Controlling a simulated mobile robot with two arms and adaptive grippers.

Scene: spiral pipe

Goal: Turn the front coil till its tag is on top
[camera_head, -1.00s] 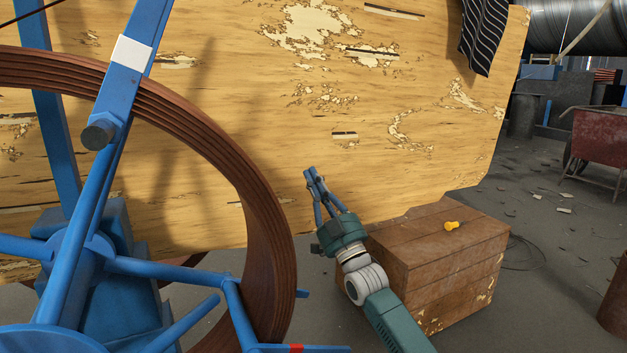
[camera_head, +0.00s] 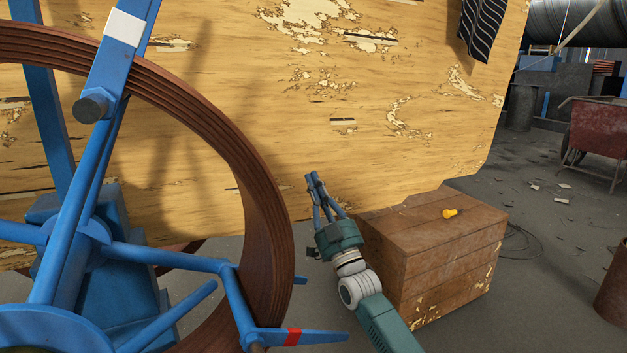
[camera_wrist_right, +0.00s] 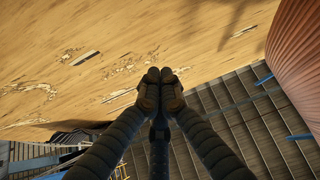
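The front coil (camera_head: 262,215) is a large ring of brown ribbed pipe on a blue spoked reel at the left of the head view. A white band (camera_head: 124,28) wraps the blue arm at the coil's upper part. A red band (camera_head: 292,337) marks a blue arm at its lower right. I cannot tell which band is the tag. My right gripper (camera_head: 316,176) is to the right of the coil, apart from it. Its fingertips (camera_wrist_right: 160,75) meet in the right wrist view, with nothing between them. The coil's ribbed side (camera_wrist_right: 295,60) shows there at the upper right. My left gripper is out of view.
A large wooden panel (camera_head: 400,60) stands behind the coil and my right gripper. A wooden box (camera_head: 430,250) with a small yellow object (camera_head: 451,213) on it is right of my right arm. A red wheelbarrow (camera_head: 600,128) stands farther right. Open floor lies between.

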